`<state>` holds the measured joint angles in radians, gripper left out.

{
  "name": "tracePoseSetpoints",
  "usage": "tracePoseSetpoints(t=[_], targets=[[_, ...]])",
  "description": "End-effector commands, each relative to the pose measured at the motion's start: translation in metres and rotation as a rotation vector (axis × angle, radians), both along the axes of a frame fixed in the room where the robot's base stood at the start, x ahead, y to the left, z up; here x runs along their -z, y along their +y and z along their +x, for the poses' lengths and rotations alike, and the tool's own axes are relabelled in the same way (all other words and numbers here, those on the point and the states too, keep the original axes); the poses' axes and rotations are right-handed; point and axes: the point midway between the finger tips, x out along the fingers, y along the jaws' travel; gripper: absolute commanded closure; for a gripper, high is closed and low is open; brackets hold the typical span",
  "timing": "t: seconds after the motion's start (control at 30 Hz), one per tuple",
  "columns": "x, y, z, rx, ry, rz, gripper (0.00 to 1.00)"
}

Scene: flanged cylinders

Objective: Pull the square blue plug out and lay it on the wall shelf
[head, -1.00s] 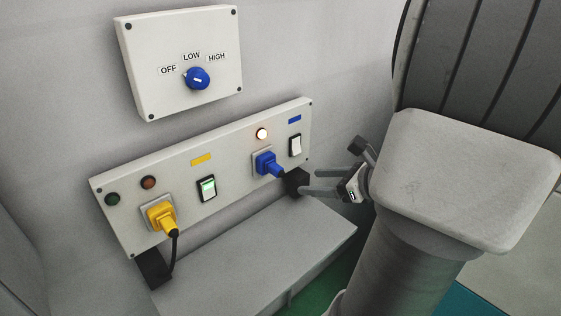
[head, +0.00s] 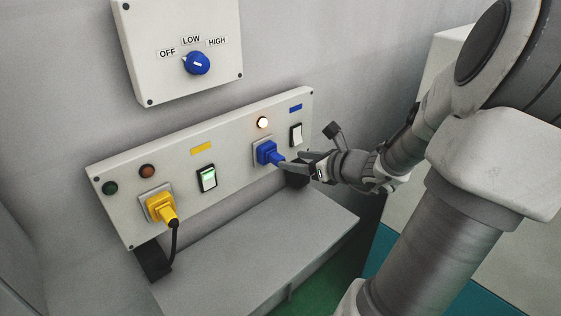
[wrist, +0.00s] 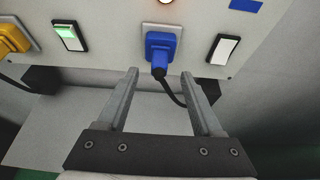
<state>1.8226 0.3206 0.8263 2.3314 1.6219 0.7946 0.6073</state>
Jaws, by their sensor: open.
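The square blue plug (head: 267,152) sits in its socket on the right part of the grey panel. In the wrist view the blue plug (wrist: 160,50) is ahead of the fingertips, and its dark cord hangs down to the right. My gripper (head: 285,162) is open and close to the plug's cord end; in the wrist view my gripper (wrist: 163,75) has its fingers spread on both sides, with nothing between them but part of the cord's view. The wall shelf (head: 270,250) is the flat grey ledge below the panel, and it is bare.
A yellow plug (head: 160,207) with a cord is in the left socket. The panel (head: 228,160) carries rocker switches (head: 207,178) and a lit lamp (head: 262,122) above the blue plug. A box with a blue knob (head: 196,63) hangs above. Dark brackets sit under the panel.

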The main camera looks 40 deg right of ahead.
Motion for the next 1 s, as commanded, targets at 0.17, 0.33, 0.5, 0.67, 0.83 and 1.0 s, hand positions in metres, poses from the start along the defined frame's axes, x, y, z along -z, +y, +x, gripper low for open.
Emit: tracePoseSetpoints(t=[0.17, 0.33, 0.5, 0.67, 0.83, 1.0], targets=[[0.015, 0.004, 0.032, -0.004, -0.003, 0.003, 0.32], [0.023, 0.005, 0.052, -0.003, -0.002, 0.001, 0.32], [0.026, 0.005, 0.061, -0.001, 0.000, 0.000, 0.32], [0.026, 0.005, 0.062, 0.000, 0.001, 0.000, 0.32], [0.026, 0.005, 0.062, 0.000, 0.001, 0.000, 0.40], [0.026, 0.005, 0.062, 0.000, 0.001, 0.000, 0.70]])
